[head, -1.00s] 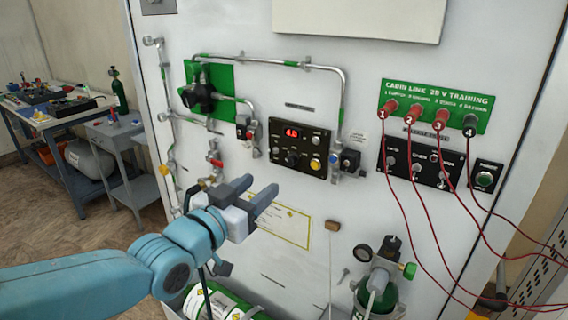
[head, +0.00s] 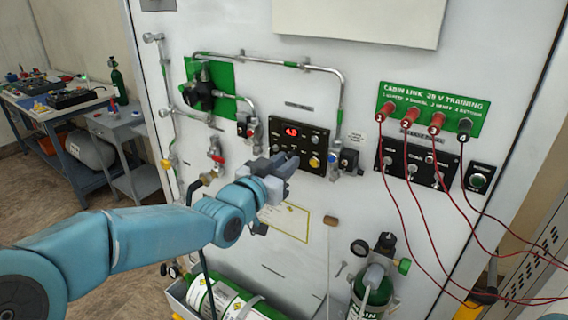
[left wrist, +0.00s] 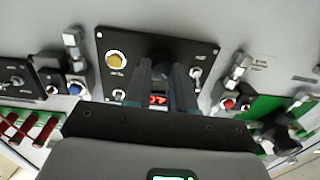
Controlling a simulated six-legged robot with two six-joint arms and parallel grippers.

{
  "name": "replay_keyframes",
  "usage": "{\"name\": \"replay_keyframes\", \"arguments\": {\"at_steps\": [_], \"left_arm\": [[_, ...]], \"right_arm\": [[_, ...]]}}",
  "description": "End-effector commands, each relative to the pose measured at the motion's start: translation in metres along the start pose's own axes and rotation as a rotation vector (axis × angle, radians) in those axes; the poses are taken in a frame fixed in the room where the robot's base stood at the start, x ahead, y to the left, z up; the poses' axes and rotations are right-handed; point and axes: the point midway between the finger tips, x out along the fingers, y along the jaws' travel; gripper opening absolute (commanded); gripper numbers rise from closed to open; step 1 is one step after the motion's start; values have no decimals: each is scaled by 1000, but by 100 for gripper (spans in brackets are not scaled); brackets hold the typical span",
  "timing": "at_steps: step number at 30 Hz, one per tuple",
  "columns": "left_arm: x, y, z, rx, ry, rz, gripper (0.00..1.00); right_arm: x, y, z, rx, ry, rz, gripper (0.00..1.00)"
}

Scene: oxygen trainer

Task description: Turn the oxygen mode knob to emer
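The black control panel (head: 322,141) with a red lit display (head: 291,131) is on the white wall. It shows upside down in the left wrist view (left wrist: 196,50). My left gripper (head: 284,163) is at the panel's lower edge, its fingers pointing at the panel. In the left wrist view its two fingers (left wrist: 162,72) are apart, with a dark round knob (left wrist: 160,60) at their tips. I cannot tell whether they touch it. In the head view the gripper hides the knob, and its setting is not readable. My right gripper is not in view.
A yellow button (head: 314,162) and small switches sit close beside the gripper. A red-handled valve (head: 216,157) and pipes are to the left. Red cables (head: 404,190) hang from the green jack plate (head: 432,105) on the right.

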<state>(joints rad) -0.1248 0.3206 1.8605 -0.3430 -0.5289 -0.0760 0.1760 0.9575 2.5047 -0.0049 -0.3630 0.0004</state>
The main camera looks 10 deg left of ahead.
Motion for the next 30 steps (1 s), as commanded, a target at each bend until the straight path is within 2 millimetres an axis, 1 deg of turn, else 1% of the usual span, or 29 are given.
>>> {"name": "replay_keyframes", "arguments": {"at_steps": [8,13,20,24,30], "left_arm": [[0,0,1,8,0,0,0],[0,1,4,58,3,1,0],[0,0,8,211,10,0,0],[0,0,8,341,15,-1,0],[0,0,7,532,20,-1,0]], "right_arm": [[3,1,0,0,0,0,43],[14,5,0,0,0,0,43],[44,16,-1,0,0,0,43],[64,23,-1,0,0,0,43],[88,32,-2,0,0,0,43]]}}
